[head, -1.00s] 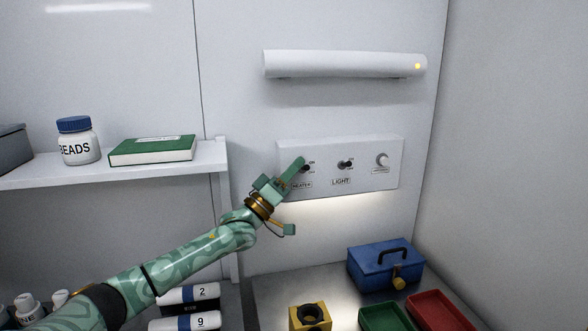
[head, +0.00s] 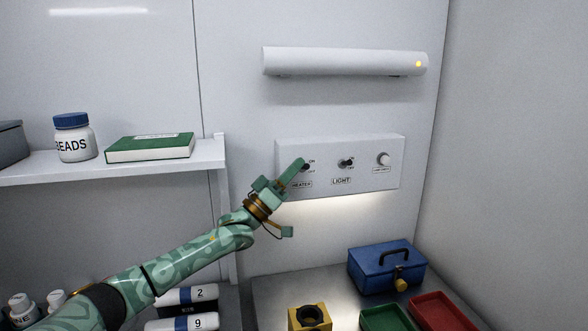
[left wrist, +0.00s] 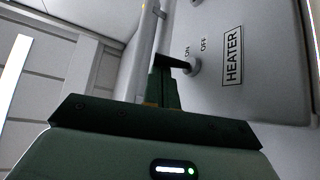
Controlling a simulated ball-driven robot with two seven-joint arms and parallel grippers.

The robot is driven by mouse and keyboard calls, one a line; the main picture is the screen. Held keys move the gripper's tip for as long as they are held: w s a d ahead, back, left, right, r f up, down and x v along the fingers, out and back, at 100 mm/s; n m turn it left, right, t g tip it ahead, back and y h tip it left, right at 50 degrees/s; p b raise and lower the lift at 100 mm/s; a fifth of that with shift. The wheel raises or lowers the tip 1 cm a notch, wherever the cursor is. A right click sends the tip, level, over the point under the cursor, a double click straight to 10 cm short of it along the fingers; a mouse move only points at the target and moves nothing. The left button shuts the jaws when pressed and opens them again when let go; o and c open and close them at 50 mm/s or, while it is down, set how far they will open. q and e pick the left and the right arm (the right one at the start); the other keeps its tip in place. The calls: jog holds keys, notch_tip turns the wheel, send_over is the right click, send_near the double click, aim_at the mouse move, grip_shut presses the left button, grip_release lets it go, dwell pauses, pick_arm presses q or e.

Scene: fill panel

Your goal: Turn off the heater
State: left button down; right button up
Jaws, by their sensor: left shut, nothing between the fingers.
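A white control panel (head: 370,180) on the back wall carries a HEATER switch (head: 307,168) at its left, partly hidden by my left gripper (head: 299,163). The fingers are shut and empty, at the switch's dark lever. In the left wrist view, the lever (left wrist: 179,63) points out from its round base toward the ON side, and the dark fingers (left wrist: 162,75) are at its tip; I cannot tell for certain whether they touch. Above the panel, a long white wall unit (head: 340,62) has a lit amber lamp at its right end. My right gripper is out of view.
A LIGHT switch (head: 345,163) and a round knob (head: 383,159) sit to the right on the panel. A shelf (head: 195,164) with a green book and a BEADS jar is at left. A blue toolbox (head: 385,267) and trays stand on the counter below.

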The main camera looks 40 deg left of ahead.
pick_arm(q)
jog(key=shift+f, duration=0.2)
jog(key=shift+s+f+p, duration=0.1)
jog(key=shift+f+p, duration=0.15)
jog(key=shift+p, duration=0.2)
jog(key=shift+f, duration=0.45)
